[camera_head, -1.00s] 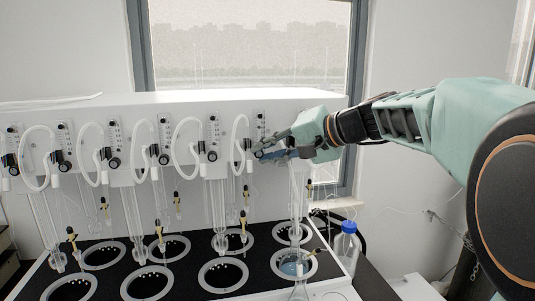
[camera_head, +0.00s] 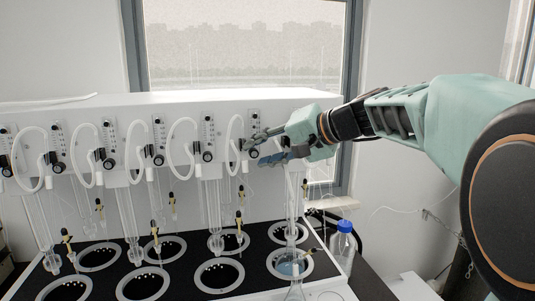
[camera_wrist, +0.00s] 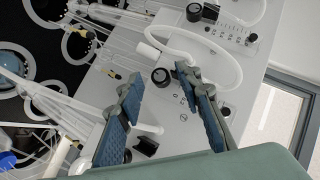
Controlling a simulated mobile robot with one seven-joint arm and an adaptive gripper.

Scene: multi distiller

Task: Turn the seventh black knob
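A row of black knobs runs along the front of the white distiller (camera_head: 180,104), below small scaled gauge panels. One black knob (camera_head: 253,153) at the right end of the row is beside my gripper (camera_head: 258,146) in the head view. In the wrist view my gripper (camera_wrist: 164,102) is open, with two blue-padded fingers apart and nothing held. A round black knob (camera_wrist: 161,76) shows just beyond the gap between the fingertips. Another black knob (camera_wrist: 194,12) shows at the top. I cannot tell whether a finger touches a knob, nor which is the seventh.
White hoses (camera_head: 182,130) loop near the knobs, and glass tubes hang below. A black top with ringed round openings (camera_head: 219,276) lies beneath. A blue-capped bottle (camera_head: 343,240) stands at the right. A window (camera_head: 245,45) is behind.

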